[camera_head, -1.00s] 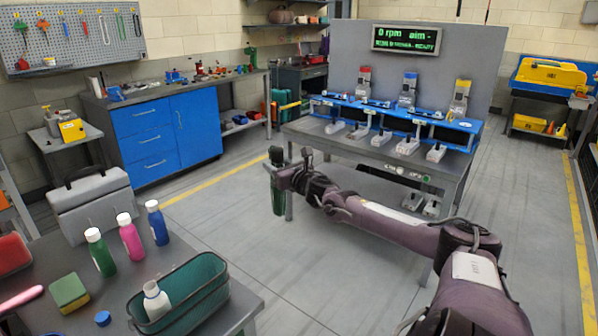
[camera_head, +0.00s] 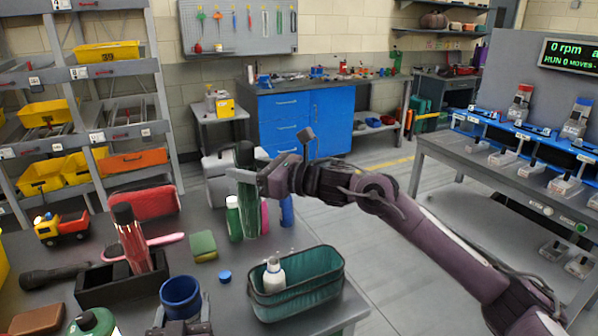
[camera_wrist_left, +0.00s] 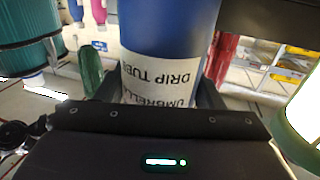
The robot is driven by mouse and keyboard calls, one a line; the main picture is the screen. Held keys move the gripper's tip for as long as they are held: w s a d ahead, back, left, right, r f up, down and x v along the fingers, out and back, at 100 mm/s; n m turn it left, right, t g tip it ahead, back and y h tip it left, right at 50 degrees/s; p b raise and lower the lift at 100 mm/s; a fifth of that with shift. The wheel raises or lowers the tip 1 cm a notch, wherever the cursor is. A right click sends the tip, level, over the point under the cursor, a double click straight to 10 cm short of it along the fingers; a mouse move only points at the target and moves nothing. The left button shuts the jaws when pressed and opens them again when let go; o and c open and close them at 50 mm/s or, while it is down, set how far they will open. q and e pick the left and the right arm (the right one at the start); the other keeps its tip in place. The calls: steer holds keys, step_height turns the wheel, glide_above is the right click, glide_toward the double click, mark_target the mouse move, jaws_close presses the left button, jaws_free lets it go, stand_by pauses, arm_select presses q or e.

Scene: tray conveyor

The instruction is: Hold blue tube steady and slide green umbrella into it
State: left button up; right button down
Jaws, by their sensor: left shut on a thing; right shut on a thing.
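The blue tube (camera_head: 181,297) stands upright near the front of the table in the head view. My left gripper (camera_head: 186,326) is shut on it from the near side, partly cut off by the frame edge. In the left wrist view the blue tube (camera_wrist_left: 168,28) sits between the fingers, its white label reading "UMBRELLA DRIP TUBE" upside down. My right gripper (camera_head: 260,178) is shut on the green umbrella (camera_head: 248,206), which hangs roughly upright with a dark upper end. The umbrella is apart from the tube, farther back and to its right in the head view.
A teal basket (camera_head: 252,291) holding a white bottle stands right of the tube. A black holder (camera_head: 92,291) with a red umbrella (camera_head: 131,240) stands left. A blue cap (camera_head: 225,277), sponge (camera_head: 203,246) and several bottles lie or stand behind. A green-topped item (camera_head: 92,322) is at front left.

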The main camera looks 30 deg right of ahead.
steer(key=s+a+r+n+g+y, duration=0.2)
steer(key=s+a+r, duration=0.1)
steer(key=a, duration=0.3)
steer(key=s+a+r+n+g+y, duration=0.1)
steer(key=s+a+r+g, duration=0.15)
steer(key=a, duration=0.25)
step_height(320, 180, up, 3)
steer(key=n+g+y, duration=0.2)
glide_above(177, 277)
steer(key=s, duration=0.3)
step_height(177, 277, down, 20)
stand_by(0.9)
steer(key=shift+f, duration=0.1)
steer(key=shift+f+h, duration=0.3)
steer(key=shift+f, duration=0.2)
stand_by(0.9)
steer(key=c, duration=0.9)
jaws_free()
steer(key=shift+c, duration=0.2)
steer(key=shift+o, duration=1.3)
steer(key=shift+r, duration=0.15)
steer(key=shift+s+d, duration=0.1)
steer(key=v, duration=1.1)
steer(key=shift+d, duration=0.4)
